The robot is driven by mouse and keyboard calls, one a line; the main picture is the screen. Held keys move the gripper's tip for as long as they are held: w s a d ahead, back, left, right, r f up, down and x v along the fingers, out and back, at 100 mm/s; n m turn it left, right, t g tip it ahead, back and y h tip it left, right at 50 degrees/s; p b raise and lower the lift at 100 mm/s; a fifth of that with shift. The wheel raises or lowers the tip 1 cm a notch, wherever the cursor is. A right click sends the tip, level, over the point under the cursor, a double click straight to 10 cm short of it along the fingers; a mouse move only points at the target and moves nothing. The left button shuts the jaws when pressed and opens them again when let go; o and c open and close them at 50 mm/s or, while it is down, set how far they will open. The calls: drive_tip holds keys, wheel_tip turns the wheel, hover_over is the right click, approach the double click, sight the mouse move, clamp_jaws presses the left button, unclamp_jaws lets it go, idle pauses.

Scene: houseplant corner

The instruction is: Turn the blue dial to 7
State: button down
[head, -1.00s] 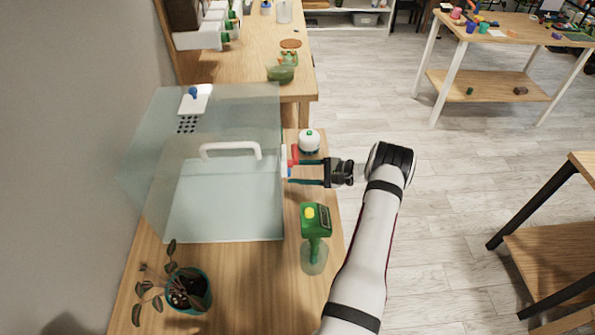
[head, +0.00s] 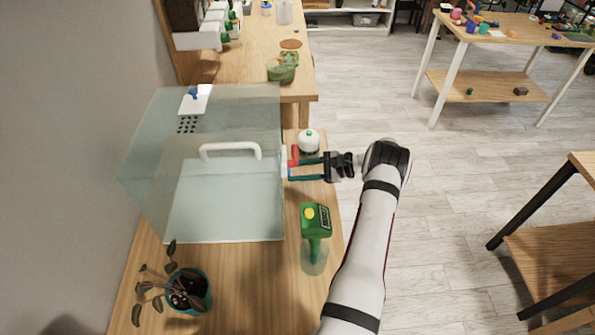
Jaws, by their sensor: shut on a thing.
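The clear plastic cabinet (head: 225,200) stands on the wooden table. A narrow white panel (head: 284,163) is on its right side, seen almost edge-on. A red part (head: 294,154) sticks out from this panel. My gripper (head: 293,170) reaches in from the right with its teal fingers at the panel. The fingers are shut on a small dial there, mostly hidden between them. Its colour, numbers and pointer cannot be read at this angle. A separate blue knob (head: 194,93) sits on a white plate on top of the cabinet, away from my gripper.
A white round bottle (head: 308,140) stands just behind my gripper. A green spray bottle (head: 315,222) stands in front of it, close to my arm. A potted plant (head: 187,291) is at the front left. The floor right of the table is open.

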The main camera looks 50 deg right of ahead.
drive_tip(key=m+g+y, duration=0.1)
drive_tip(key=m, duration=0.1)
drive_tip(key=m+g+y, duration=0.1)
drive_tip(key=m, duration=0.1)
drive_tip(key=shift+w+d, duration=0.15)
drive_tip(key=shift+d, duration=0.05)
drive_tip(key=shift+g, duration=0.3)
idle(0.3)
drive_tip(key=c, duration=0.5)
unclamp_jaws()
drive_tip(key=shift+c, duration=0.2)
